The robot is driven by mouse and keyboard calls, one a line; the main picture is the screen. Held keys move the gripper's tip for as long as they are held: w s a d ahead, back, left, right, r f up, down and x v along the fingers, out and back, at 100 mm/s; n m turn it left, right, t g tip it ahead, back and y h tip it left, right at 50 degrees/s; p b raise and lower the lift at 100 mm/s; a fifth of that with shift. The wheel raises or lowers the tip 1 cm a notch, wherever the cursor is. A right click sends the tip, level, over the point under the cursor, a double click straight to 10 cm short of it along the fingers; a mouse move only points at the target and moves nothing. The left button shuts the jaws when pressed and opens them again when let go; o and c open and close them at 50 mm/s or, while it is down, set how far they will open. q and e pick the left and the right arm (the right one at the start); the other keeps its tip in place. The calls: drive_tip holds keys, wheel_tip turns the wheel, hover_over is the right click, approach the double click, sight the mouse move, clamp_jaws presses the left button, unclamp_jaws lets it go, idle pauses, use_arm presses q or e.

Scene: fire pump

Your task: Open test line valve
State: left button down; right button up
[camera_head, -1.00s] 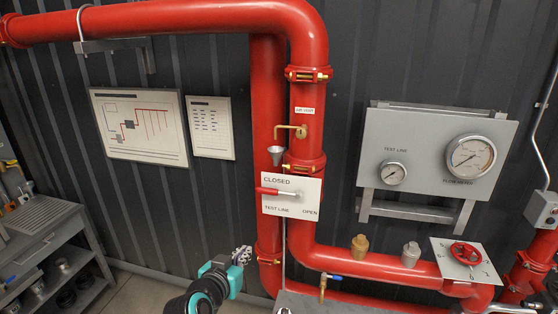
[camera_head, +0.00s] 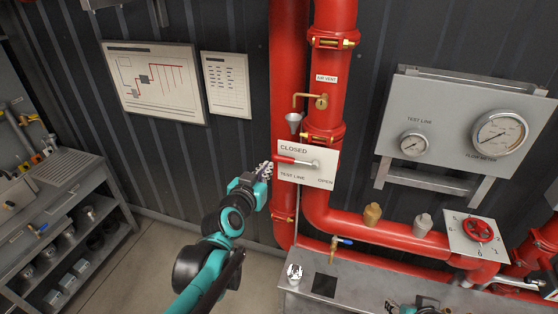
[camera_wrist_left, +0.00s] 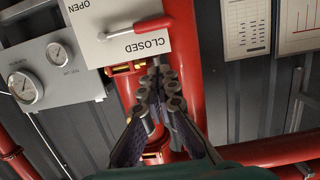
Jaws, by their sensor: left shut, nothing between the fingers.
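The test line valve has a lever with a red grip (camera_head: 286,160) and a metal end, lying roughly level across a white plate (camera_head: 322,178). The plate reads CLOSED at the upper left and OPEN at the lower right; the red grip points left, beside CLOSED. My left gripper (camera_head: 265,170) is shut and empty, just left of the plate, near the grip's end. In the left wrist view, its fingertips (camera_wrist_left: 161,78) are together beside the plate's CLOSED edge, apart from the red grip (camera_wrist_left: 154,24).
Red pipes (camera_head: 335,100) run behind and around the plate. A brass vent valve (camera_head: 320,101) and a funnel (camera_head: 294,121) sit above it. A gauge panel (camera_head: 450,120) and a red handwheel (camera_head: 479,229) are at right. A grey bench (camera_head: 355,270) stands below.

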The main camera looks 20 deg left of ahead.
use_arm(q)
approach(281, 161)
drive_tip(key=w+r, duration=0.4)
drive_tip(key=w+f, duration=0.2)
drive_tip(key=shift+w+d+f+b, duration=0.25)
drive_tip(key=shift+f+b, duration=0.05)
drive_tip(key=shift+b, duration=0.1)
drive_tip(key=shift+w+f, duration=0.3)
drive_tip(key=shift+f, duration=0.2)
drive_tip(key=shift+a+f+n+b, duration=0.1)
drive_tip(key=shift+f+n+b, duration=0.2)
drive_tip(key=shift+f+b, duration=0.15)
drive_tip(key=shift+f+n+h+b, duration=0.3)
drive_tip(key=shift+f+n+b, duration=0.2)
drive_tip(key=shift+b, duration=0.15)
